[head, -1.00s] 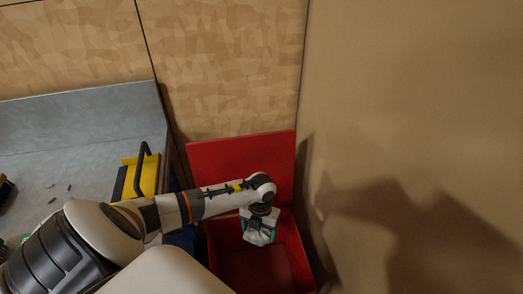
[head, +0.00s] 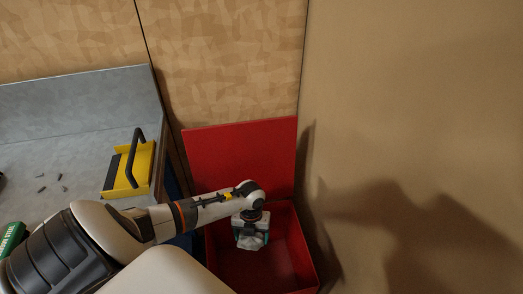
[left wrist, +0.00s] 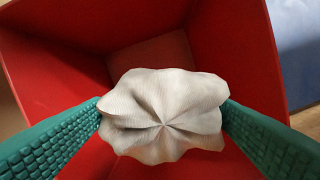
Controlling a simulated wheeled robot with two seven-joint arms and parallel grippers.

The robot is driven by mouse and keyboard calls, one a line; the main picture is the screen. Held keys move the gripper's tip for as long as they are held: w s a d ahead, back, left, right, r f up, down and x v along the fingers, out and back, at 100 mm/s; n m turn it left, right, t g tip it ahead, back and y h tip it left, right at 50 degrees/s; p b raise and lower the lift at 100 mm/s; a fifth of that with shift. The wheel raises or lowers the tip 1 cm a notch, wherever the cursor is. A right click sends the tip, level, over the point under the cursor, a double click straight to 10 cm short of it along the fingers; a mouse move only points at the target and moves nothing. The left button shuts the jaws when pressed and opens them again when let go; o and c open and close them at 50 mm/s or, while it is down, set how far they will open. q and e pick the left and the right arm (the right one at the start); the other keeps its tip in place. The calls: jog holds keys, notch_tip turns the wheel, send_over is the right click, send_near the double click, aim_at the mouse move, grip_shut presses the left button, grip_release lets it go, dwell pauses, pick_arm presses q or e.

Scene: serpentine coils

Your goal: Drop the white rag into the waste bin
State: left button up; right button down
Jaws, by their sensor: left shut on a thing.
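The white rag (left wrist: 163,115) is a crumpled bundle between the two green fingers of my left gripper (left wrist: 163,120) in the left wrist view. The gripper is shut on it. In the head view the left gripper (head: 251,238) hangs down over the open red waste bin (head: 312,262), with the rag (head: 250,241) showing pale at its tip. The bin's red inner walls and floor surround the rag in the left wrist view (left wrist: 45,75). Its red lid (head: 240,155) stands raised at the back. My right gripper is not in view.
A grey workbench (head: 75,150) stands left of the bin, with a yellow tool with a black handle (head: 145,165), small dark bits and a green box (head: 12,238). A brown wall (head: 420,110) closes off the right side, and a wood-panelled wall (head: 230,60) stands behind.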

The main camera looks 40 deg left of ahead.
pick_arm(q)
jog(key=o, duration=0.9)
jog(key=shift+o, duration=0.2)
notch_tip(320, 180, up, 12)
jog(key=w, duration=0.1)
jog(key=shift+a, duration=0.45)
jog(key=shift+w, duration=0.1)
